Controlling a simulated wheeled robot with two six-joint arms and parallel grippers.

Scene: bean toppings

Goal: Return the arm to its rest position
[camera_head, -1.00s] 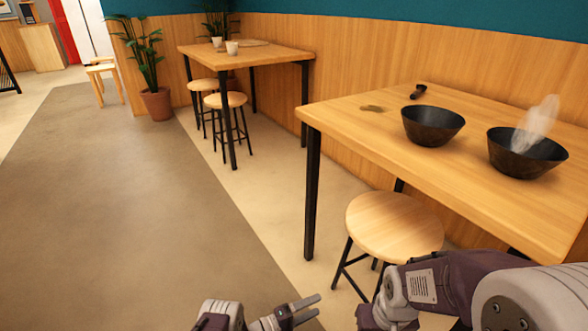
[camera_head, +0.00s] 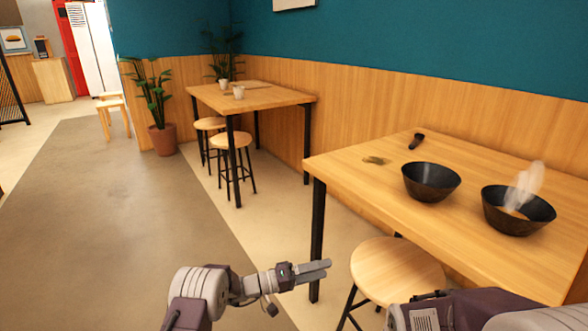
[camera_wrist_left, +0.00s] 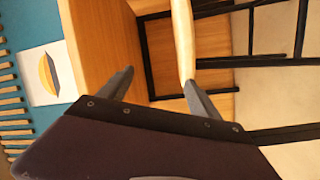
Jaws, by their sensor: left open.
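My left gripper (camera_head: 318,271) is low in the middle of the head view, above the floor and left of the near stool. It is open and empty. In the left wrist view its two fingers (camera_wrist_left: 160,88) stand apart with nothing between them. At the lower right of the head view is part of my right arm (camera_head: 460,312); its gripper is out of the frame.
The near table (camera_head: 380,200) at right carries two dark bowls (camera_head: 431,182) (camera_head: 518,212), the right one steaming, and a small dark object (camera_head: 416,140). A stool (camera_head: 396,275) stands close to my arms. Farther off are another table (camera_head: 255,98) and a potted plant (camera_head: 162,138). Open floor lies left.

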